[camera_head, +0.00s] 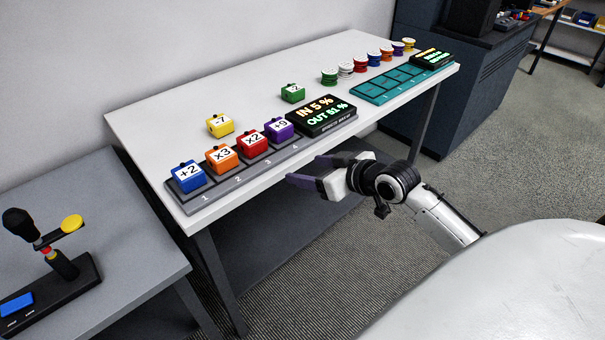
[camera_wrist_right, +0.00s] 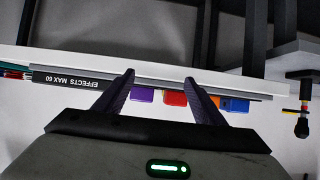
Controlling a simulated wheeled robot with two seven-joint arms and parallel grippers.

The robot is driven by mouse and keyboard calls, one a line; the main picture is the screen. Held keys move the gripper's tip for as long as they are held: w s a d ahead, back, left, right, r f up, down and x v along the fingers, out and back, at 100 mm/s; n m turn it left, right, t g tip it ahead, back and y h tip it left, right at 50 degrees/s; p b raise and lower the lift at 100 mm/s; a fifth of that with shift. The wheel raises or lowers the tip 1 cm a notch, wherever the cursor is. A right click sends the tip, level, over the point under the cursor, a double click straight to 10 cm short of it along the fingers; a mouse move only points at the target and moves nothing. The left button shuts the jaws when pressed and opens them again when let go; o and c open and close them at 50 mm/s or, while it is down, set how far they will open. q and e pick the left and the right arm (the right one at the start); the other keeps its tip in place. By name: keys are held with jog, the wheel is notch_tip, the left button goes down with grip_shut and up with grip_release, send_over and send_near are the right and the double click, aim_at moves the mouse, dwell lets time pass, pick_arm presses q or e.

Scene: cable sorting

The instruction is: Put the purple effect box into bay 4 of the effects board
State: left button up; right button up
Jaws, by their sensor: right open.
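The purple effect box (camera_head: 279,130), marked +9, sits in bay 4 of the grey effects board (camera_head: 236,179). Blue +2 (camera_head: 188,177), orange x3 (camera_head: 222,159) and red x2 (camera_head: 253,144) boxes sit in bays 1, 2 and 3. My right gripper (camera_head: 305,170) is open and empty, off the table's front edge and apart from the purple box. In the right wrist view, the purple box (camera_wrist_right: 143,96) shows upside down beyond the open fingers (camera_wrist_right: 160,80). My left gripper is not in view.
A yellow -7 box (camera_head: 220,125) and a green box (camera_head: 292,93) stand loose behind the board. A display (camera_head: 321,117) reads IN 5 %, OUT 81 %. Several spools (camera_head: 346,70) and a teal board (camera_head: 400,82) are farther right. A grey side table (camera_head: 130,255) stands at left.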

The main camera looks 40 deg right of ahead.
jog(key=s+a+f+g, duration=0.1)
jog(key=s+a+f, duration=0.3)
jog(key=f, duration=0.3)
jog(key=s+a+f+g, duration=0.1)
jog(key=s+a+f, duration=0.35)
jog(key=f, duration=0.25)
jog(key=s+a+f+g, duration=0.1)
jog(key=s+a+f, duration=0.3)
jog(key=s+a, duration=0.2)
jog(key=s+a+f+n+y, duration=0.1)
jog(key=s+a+f, duration=0.4)
jog(key=s+a, duration=0.2)
jog(key=shift+s+g, duration=0.4)
jog(key=shift+s, duration=0.2)
